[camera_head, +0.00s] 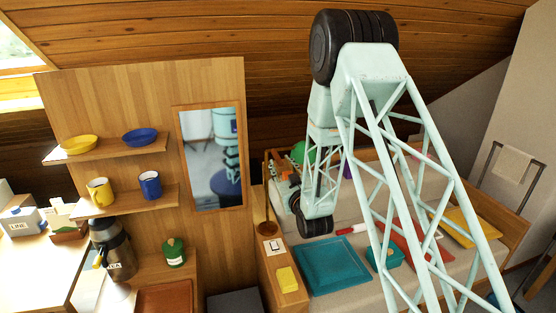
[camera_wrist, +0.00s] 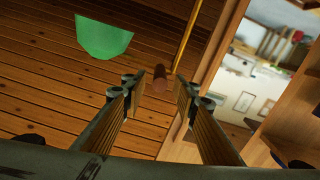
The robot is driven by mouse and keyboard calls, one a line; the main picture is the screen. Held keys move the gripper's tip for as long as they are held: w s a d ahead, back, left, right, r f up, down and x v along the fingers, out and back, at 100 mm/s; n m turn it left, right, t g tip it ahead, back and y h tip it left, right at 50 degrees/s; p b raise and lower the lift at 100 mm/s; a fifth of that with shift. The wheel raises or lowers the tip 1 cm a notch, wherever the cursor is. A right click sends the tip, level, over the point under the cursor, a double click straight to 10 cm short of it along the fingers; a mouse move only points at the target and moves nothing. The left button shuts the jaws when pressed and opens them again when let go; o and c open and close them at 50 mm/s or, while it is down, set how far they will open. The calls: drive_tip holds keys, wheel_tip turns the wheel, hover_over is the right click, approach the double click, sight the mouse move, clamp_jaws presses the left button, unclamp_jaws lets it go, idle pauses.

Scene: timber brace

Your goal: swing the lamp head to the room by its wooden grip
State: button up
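The green lamp shade (camera_wrist: 103,38) hangs at the upper left of the wrist view. What appears to be the same green shade (camera_head: 301,153) shows partly behind my arm in the head view. A brown wooden grip (camera_wrist: 161,77) shows near the middle of the wrist view, beside a thin brass rod (camera_wrist: 187,42). My gripper (camera_wrist: 160,90) is open, its two fingers apart on either side of the grip in the picture. I cannot tell whether the grip is between the fingertips or just beyond them. No contact shows. My arm hides much of the gripper area in the head view.
A wooden panel with a mirror (camera_head: 211,158) and shelves with bowls and mugs stands left of my arm. Below my arm lie a teal tray (camera_head: 331,268), a yellow block (camera_head: 287,279) and red items. The plank ceiling (camera_wrist: 50,85) fills the left of the wrist view.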

sight(278, 159)
drive_tip(key=shift+x, duration=2.2)
clamp_jaws()
